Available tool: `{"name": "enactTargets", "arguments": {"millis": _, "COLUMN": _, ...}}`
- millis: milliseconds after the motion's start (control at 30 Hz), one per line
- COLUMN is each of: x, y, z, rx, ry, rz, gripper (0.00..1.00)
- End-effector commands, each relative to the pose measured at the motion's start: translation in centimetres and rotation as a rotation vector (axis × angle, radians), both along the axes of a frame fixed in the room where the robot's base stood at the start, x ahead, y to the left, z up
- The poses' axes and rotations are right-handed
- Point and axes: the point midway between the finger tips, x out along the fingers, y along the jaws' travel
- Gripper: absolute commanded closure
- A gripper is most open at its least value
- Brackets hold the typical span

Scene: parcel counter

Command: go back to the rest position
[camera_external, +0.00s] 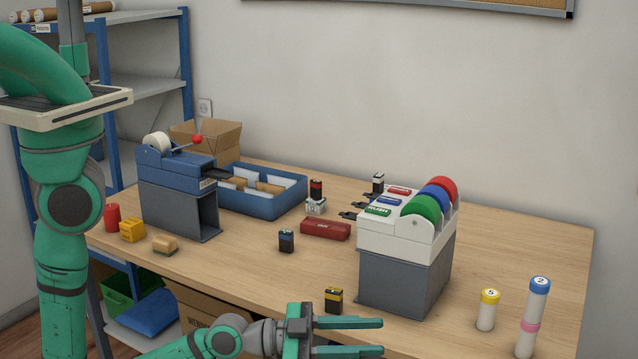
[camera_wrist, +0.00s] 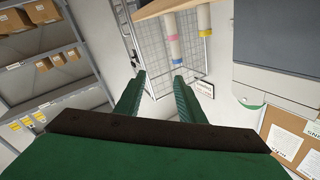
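My gripper (camera_external: 380,336) is at the bottom of the outside view, by the table's front edge, with its two green fingers pointing right. The fingers are apart with nothing between them. In the wrist view, my gripper (camera_wrist: 160,78) also shows parted, empty fingers. The wrist camera looks across the room in a turned view, toward shelves and a wire grid, not down onto the tabletop. The lower part of my arm is cut off by the outside view's bottom edge.
The wooden table (camera_external: 262,262) carries a white-topped tape dispenser (camera_external: 405,270), a blue dispenser (camera_external: 180,190), a blue tray (camera_external: 262,205) and several small items. A black-and-yellow battery-like block (camera_external: 333,300) lies closest to my gripper. Two capped tubes stand at right, the taller one (camera_external: 530,318) outermost.

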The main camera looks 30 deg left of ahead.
Motion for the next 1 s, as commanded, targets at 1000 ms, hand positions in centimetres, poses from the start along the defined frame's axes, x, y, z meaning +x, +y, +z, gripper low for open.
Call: {"name": "enactTargets", "arguments": {"millis": 1000, "x": -2.8, "y": 43.6, "z": -11.9, "rx": -0.105, "ry": 0.426, "rz": 1.010, "gripper": 0.64}}
